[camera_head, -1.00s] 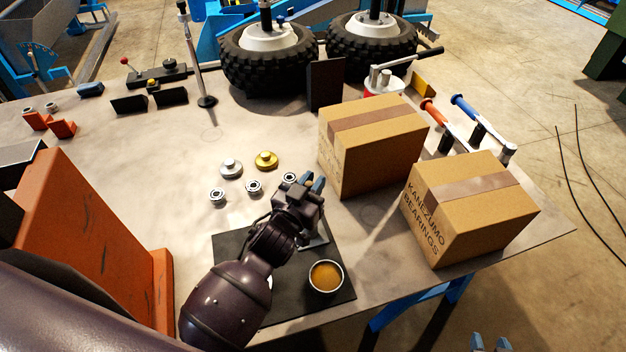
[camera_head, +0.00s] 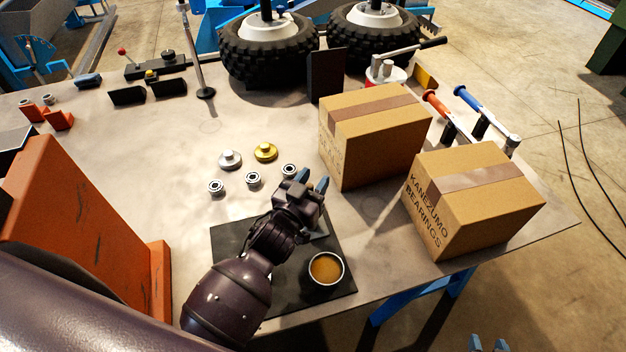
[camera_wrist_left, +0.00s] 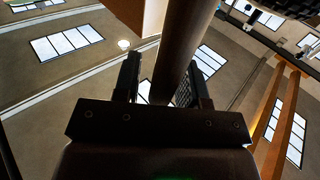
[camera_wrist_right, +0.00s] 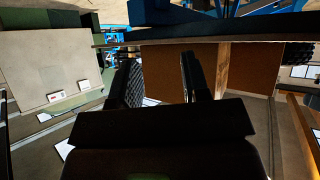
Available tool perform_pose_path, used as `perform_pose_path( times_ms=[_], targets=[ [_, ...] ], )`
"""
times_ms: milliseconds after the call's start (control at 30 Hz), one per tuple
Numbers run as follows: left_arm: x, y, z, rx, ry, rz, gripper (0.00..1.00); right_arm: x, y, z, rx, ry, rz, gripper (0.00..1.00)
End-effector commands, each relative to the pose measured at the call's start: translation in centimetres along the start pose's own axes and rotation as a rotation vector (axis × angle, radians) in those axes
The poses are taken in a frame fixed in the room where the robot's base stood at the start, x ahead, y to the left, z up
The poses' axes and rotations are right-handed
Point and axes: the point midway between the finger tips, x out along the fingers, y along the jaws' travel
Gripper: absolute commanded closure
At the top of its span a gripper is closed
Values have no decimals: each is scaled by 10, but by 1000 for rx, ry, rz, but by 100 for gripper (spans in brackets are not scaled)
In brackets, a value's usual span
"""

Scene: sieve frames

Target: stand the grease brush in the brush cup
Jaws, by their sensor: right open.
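A round cup of amber grease (camera_head: 326,268) stands on a black mat (camera_head: 292,297) near the table's front edge. I cannot make out the grease brush or a separate brush cup in the head view; my left arm covers part of the mat. My left gripper (camera_head: 314,183) is over the mat's back edge, left of the near carton, fingers apart. In the left wrist view a dark cylinder (camera_wrist_left: 187,45) crosses between and beyond the fingers; I cannot tell what it is. My right gripper (camera_head: 488,343) is open and empty, off the table's front edge and low in the picture.
Two cartons (camera_head: 375,135) (camera_head: 475,200) stand right of my left gripper. Several bearings (camera_head: 253,179) and two knobbed discs (camera_head: 265,152) (camera_head: 230,160) lie behind it. An orange bracket (camera_head: 75,240) stands at left, and a thin pole (camera_head: 196,60) behind. Mid-left table is clear.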

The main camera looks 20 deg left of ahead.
Motion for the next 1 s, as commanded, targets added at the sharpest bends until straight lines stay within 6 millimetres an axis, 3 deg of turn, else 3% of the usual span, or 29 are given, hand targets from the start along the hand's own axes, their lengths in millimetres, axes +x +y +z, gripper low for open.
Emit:
perform_pose_path(
  times_ms=[467,1000],
  targets=[
    [-8,0,0,0,-1,0,52,3,0,-7,-1,14,-1,57],
    [-90,0,1,0,-1,0,52,0,0,9,1,-14,1,57]
  ],
)
